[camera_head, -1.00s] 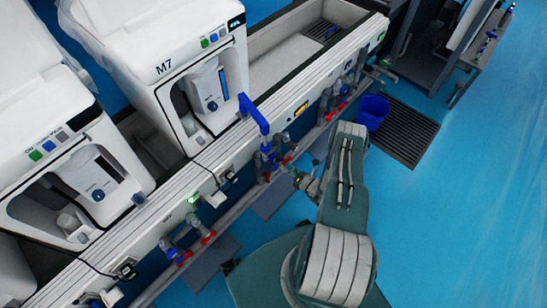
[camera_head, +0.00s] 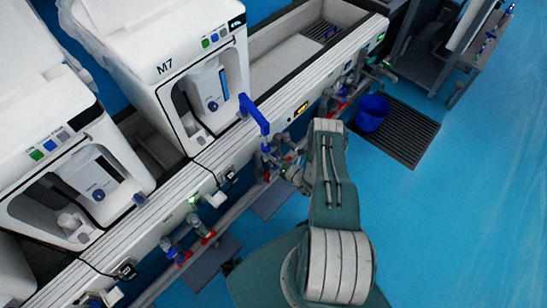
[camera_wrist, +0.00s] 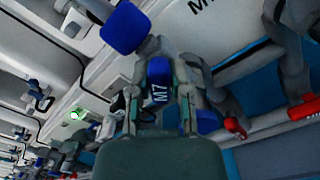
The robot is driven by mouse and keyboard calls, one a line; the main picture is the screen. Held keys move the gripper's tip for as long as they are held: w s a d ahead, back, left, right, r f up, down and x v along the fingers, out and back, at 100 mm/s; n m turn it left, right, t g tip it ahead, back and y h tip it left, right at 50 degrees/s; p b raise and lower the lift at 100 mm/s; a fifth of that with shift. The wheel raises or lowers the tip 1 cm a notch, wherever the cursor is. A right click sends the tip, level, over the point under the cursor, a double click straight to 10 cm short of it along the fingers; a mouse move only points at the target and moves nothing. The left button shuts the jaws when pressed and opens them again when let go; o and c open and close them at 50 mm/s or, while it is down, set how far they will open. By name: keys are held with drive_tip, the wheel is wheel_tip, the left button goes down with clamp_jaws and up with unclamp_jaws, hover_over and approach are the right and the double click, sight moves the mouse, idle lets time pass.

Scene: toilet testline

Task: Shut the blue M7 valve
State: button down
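The blue M7 valve (camera_wrist: 158,82) shows its blue face with white "M7" lettering in the wrist view, on grey pipework. My gripper (camera_wrist: 160,104) is open, with one finger on each side of the blue face; I cannot tell whether either finger touches it. In the head view my gripper (camera_head: 282,165) is at the pipes below the blue bent pipe (camera_head: 254,113), beside the machine marked M7 (camera_head: 168,88). There the gripper and arm hide most of the valve.
A red-handled valve (camera_wrist: 233,128) and a second blue part (camera_wrist: 208,121) sit right of the gripper in the wrist view. A pipe rail runs below the bench (camera_head: 222,160). A blue bucket (camera_head: 372,112) stands on a floor grate (camera_head: 408,135). The floor at right is clear.

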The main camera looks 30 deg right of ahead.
drive_tip(key=shift+f+m, duration=0.1)
drive_tip(key=shift+m, duration=0.3)
drive_tip(key=m, duration=0.4)
drive_tip(key=shift+m, duration=0.3)
drive_tip(key=shift+d+f+m, duration=0.1)
drive_tip(key=shift+m, duration=2.2)
drive_tip(key=c, duration=0.6)
unclamp_jaws()
drive_tip(key=shift+f, duration=0.1)
drive_tip(key=shift+o, duration=0.2)
drive_tip(key=shift+w, duration=0.1)
